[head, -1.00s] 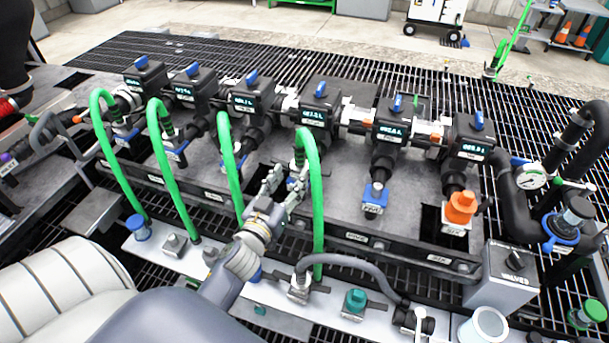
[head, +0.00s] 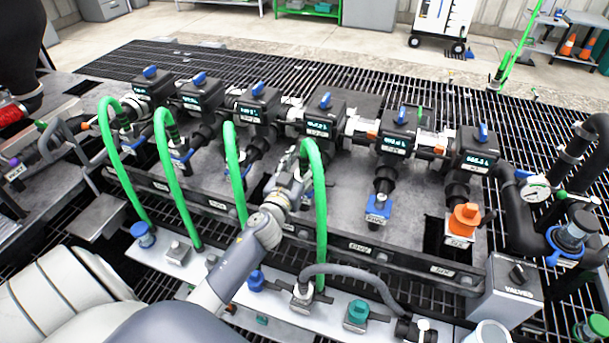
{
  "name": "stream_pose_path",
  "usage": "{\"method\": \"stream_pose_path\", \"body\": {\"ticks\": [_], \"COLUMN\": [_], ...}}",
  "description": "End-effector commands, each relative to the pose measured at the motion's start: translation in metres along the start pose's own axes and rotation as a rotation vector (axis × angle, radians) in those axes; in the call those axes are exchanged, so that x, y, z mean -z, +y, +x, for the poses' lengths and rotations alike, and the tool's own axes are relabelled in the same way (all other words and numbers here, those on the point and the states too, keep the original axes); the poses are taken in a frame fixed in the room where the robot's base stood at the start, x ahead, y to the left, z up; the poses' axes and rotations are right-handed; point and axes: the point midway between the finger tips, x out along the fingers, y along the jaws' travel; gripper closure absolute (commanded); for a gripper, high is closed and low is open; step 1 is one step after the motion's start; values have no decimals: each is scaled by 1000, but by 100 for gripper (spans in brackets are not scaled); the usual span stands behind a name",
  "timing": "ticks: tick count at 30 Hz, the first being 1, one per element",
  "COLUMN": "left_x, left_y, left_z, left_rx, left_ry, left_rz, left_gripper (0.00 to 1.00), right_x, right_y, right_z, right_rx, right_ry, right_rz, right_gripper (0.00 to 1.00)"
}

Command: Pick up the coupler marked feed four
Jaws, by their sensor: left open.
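My left gripper (head: 294,162) reaches in from the bottom left, at the upper end of the fourth green hose (head: 320,215) from the left. Its jaws are open. They overlap the hose's end fitting in the picture, and I cannot tell whether they touch it. The coupler at that hose end is mostly hidden behind the gripper. It sits below the fourth valve from the left (head: 323,115), which has a blue handle and a lit display. The feed markings are too small to read. My right gripper is not in view.
Three other green hoses (head: 168,175) loop down on the left. A blue coupler (head: 378,209) and an orange one (head: 464,219) hang under the right-hand valves. A front rail (head: 370,248) and a white shelf (head: 275,300) with capped fittings lie below. A grey hose (head: 350,270) arches there.

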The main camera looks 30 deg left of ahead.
Motion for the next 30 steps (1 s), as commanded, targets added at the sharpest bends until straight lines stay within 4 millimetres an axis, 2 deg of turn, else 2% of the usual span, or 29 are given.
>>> {"method": "stream_pose_path", "body": {"ticks": [4, 12, 18, 30], "left_x": [-1, -2, -2, 4], "left_y": [0, 0, 0, 0], "left_z": [13, 15, 15, 15], "left_rx": [0, -1, -1, -2], "left_ry": [0, -2, -1, 3], "left_rz": [1, 0, -1, -1], "left_gripper": [53, 53, 99, 100], "right_x": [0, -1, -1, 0], "right_y": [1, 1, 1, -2], "right_z": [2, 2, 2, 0], "right_rx": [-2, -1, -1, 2], "right_ry": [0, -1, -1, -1], "right_rz": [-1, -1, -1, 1], "right_gripper": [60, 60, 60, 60]}}
